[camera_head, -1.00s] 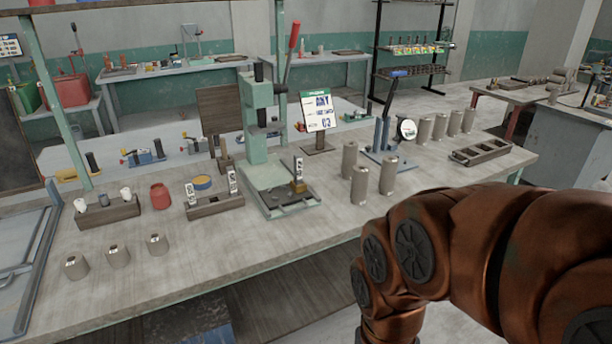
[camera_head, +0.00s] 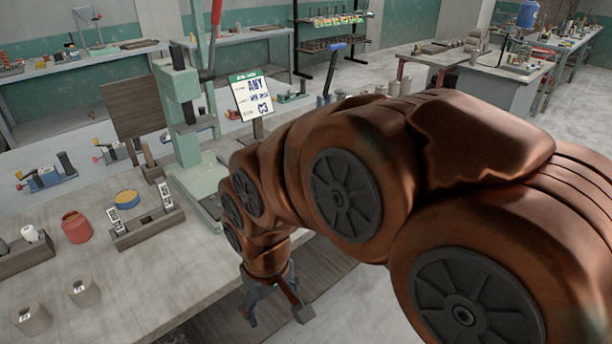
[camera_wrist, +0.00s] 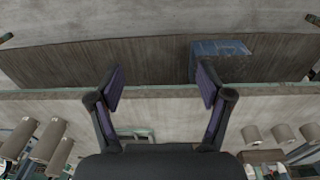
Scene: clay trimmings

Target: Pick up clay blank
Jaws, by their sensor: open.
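Grey cylinders that look like clay blanks stand on the workbench. Part of a taller group (camera_head: 400,87) shows behind my arm. In the wrist view, several cylinders stand at the left (camera_wrist: 48,140) and right (camera_wrist: 283,133) edges. My gripper (camera_head: 275,308) points down beside the bench's front edge, right of the short cylinders. In the wrist view my gripper (camera_wrist: 161,86) is open, with nothing between its fingers. My arm hides much of the bench.
A green press (camera_head: 185,115) stands mid-bench, with a sign (camera_head: 252,97) to its right. A red jar (camera_head: 76,227) and a small rack (camera_head: 148,228) are left of it. The bench top (camera_head: 180,275) is bare near its front edge.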

